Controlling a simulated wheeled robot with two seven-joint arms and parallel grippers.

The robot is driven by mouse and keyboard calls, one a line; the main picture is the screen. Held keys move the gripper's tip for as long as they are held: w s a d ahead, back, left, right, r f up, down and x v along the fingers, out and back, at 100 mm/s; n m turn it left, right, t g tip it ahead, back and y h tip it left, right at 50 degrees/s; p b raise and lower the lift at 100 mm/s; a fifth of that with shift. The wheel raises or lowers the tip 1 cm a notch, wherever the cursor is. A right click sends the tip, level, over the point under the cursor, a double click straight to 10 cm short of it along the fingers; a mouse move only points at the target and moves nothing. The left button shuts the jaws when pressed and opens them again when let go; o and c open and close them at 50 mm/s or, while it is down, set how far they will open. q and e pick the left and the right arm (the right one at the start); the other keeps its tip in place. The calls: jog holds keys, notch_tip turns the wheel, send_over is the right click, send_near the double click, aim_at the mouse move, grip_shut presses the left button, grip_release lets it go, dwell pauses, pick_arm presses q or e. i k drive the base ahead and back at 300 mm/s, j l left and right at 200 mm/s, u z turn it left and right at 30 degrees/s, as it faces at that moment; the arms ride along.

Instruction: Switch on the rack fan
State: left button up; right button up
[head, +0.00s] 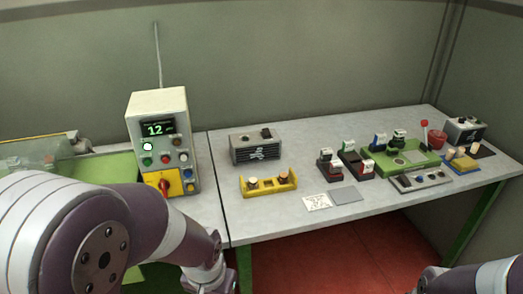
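No thing here is clearly labelled as the rack fan. A dark grey box (256,150) with a pale symbol on its front stands at the back middle of the table. It has small dark controls on top; their setting is too small to read. A similar grey box (464,133) stands at the far right. A cream control box (158,108) at left has a lit green display reading 12, several coloured buttons and a red handle on a yellow panel. My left arm crosses the lower left in front of it. My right arm shows at the bottom right. Neither gripper is visible.
The grey table (265,220) holds a yellow holder (268,188) with corks, two flat cards, small red and dark blocks, a green tray (405,163), a grey button panel (420,180) and a red cup (438,138).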

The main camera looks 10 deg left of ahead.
aim_at(266, 132)
jog(key=i+l+u, duration=0.1)
jog(key=i+l, duration=0.2)
jog(key=i, duration=0.25)
jog(key=i+l+u, duration=0.1)
jog(key=i+l, duration=0.2)
jog(key=i, duration=0.25)
jog(key=i+l+u, duration=0.1)
jog(key=i+l, duration=0.25)
jog(key=i, duration=0.2)
